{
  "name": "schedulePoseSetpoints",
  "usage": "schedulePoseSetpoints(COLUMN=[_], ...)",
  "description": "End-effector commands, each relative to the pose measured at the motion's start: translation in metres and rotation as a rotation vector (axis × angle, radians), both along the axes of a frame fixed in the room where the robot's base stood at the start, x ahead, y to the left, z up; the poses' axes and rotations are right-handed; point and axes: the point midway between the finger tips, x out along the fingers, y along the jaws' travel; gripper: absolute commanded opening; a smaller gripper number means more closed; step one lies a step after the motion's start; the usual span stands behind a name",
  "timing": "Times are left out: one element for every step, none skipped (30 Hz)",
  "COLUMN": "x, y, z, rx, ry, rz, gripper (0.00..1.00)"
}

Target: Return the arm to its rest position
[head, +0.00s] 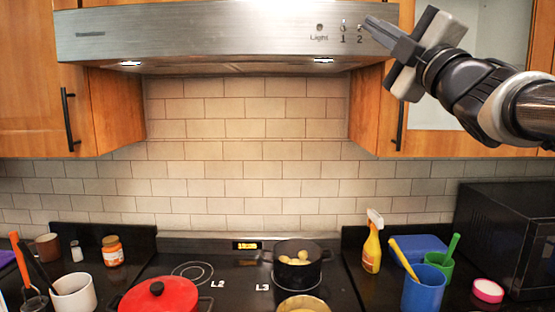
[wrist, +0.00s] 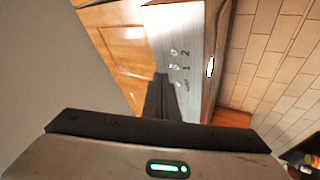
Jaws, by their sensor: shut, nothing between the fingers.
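My gripper (head: 372,24) is raised at the upper right of the head view, its shut fingers pointing left at the range hood's control panel. The fingers look to be at or in front of the hood switches; I cannot tell whether they touch. In the wrist view my gripper (wrist: 166,78) is shut and empty, with its fingertips just below the marks 1 and 2. The steel range hood (head: 200,40) spans the top of the head view, and its panel (wrist: 180,45) also shows in the wrist view. Two hood lamps are lit.
Wooden cabinets (head: 25,90) flank the hood. Below are the stove with a red pot (head: 158,298) and a black pot (head: 298,270), a yellow spray bottle (head: 372,250), a blue cup (head: 424,290) and a black microwave (head: 500,235). The space in front of the tiles is clear.

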Motion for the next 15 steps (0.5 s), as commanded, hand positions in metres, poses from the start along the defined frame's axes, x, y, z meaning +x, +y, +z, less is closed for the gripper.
schedulePoseSetpoints(x=[0.001, 0.002, 0.002, 0.001, -0.001, -0.007, -0.013, -0.020, -0.031, -0.041, -0.051, -0.067, -0.080, -0.092, -0.110], y=[-0.013, -0.021, -0.032, -0.039, -0.043, -0.047, -0.049, -0.048, -0.046, -0.042, -0.039, -0.032, -0.027, -0.021, -0.014], z=[-0.005, -0.016, -0.035, -0.052, -0.072, -0.101, -0.124, -0.147, -0.176, -0.197, -0.218, -0.244, -0.263, -0.281, -0.303], rx=[0.107, 0.179, 0.285, 0.364, 0.442, 0.544, 0.613, 0.677, 0.755, 0.808, 0.856, 0.917, 0.959, 0.998, 1.045], ry=[0.080, 0.140, 0.230, 0.303, 0.378, 0.481, 0.558, 0.632, 0.726, 0.794, 0.861, 0.947, 1.010, 1.073, 1.151], rz=[-0.040, -0.068, -0.104, -0.133, -0.159, -0.195, -0.222, -0.248, -0.280, -0.303, -0.328, -0.359, -0.383, -0.407, -0.439], gripper=[0.00, 0.00, 0.00, 0.00, 0.00, 0.00, 0.00, 0.00, 0.00, 0.00, 0.00, 0.00, 0.00, 0.00, 0.00])
